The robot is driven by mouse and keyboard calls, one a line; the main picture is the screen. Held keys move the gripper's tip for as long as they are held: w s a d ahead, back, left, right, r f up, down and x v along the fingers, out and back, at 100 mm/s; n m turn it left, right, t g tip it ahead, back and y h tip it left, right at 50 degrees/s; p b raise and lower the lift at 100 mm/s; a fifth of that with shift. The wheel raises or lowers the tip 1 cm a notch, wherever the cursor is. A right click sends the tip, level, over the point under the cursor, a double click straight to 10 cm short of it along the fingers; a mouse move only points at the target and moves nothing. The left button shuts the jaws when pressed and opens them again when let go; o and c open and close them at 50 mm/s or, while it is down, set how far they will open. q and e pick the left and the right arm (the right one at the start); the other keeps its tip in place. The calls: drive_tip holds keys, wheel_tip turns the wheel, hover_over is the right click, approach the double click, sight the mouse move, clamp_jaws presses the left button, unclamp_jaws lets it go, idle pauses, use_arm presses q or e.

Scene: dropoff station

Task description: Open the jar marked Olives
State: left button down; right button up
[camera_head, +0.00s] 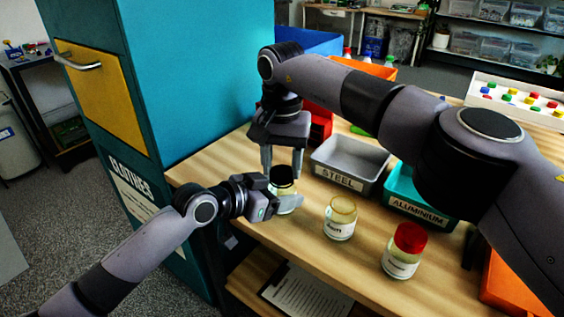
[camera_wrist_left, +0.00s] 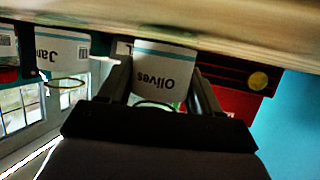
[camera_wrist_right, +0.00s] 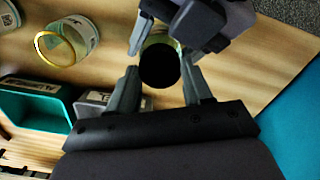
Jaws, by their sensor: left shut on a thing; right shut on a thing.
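The jar marked Olives stands on the wooden table with a black lid (camera_head: 283,174); its white label (camera_wrist_left: 165,68) reads upside down in the left wrist view. My left gripper (camera_head: 277,203) is shut on the jar's body from the side. My right gripper (camera_head: 283,172) comes down from above and is shut on the lid, which also shows in the right wrist view (camera_wrist_right: 159,66) between the fingers. The lid sits on the jar. Much of the jar is hidden behind my left gripper in the head view.
Behind are a grey bin marked STEEL (camera_head: 348,178) and a teal bin marked ALUMINIUM (camera_head: 418,213). A teal cabinet (camera_head: 205,75) rises at the left.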

sight(282, 172)
drive_tip(key=shift+r, duration=1.1)
drive_tip(key=shift+r, duration=2)
use_arm(q)
drive_tip(key=shift+c, duration=0.7)
unclamp_jaws()
drive_tip(key=shift+a, duration=0.1)
drive_tip(key=v, duration=1.2)
